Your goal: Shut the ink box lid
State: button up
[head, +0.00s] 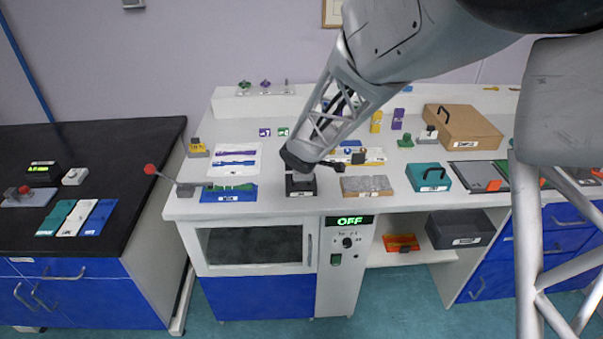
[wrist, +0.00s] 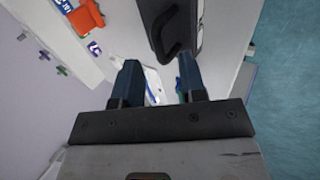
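A small black box (head: 300,187) with a white label stands near the bench's front edge in the head view. I take it for the ink box, but the label is too small to read. In the wrist view, a dark box top with a black loop handle (wrist: 178,38) and a label on its side shows at the top; it appears to be the same box. Whether its lid is raised cannot be told. My gripper (head: 298,166) is just above the box in the head view, covering part of it. In the wrist view my gripper (wrist: 159,78) has its two blue fingers apart with nothing between them.
A blue tray (head: 229,194) and a lever with a red knob (head: 150,169) are to the left. A brown box (head: 466,128) stands behind at right. An oven-like window (head: 252,244) is below.

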jog(key=shift+v, duration=2.6)
jog(key=shift+f, duration=0.1)
jog(key=s+d+r+m+g+h, duration=0.1)
jog(key=s+d+r+m, duration=0.45)
jog(key=s, duration=0.25)
jog(key=s+d+r+m+g+h, duration=0.1)
jog(key=s+d+r+m, duration=0.4)
jog(key=s, duration=0.4)
jog(key=s+d+r+m+g+y, duration=0.1)
jog(key=s+d+m, duration=0.1)
jog(key=s, duration=0.7)
jog(key=s+d+r+m+g, duration=0.1)
jog(key=s+m, duration=0.4)
jog(key=s, duration=0.5)
jog(key=shift+d+r+y, duration=0.4)
jog(key=shift+r, duration=0.15)
jog(key=shift+o, duration=0.4)
jog(key=shift+w+m, duration=0.1)
jog(key=shift+m, duration=0.15)
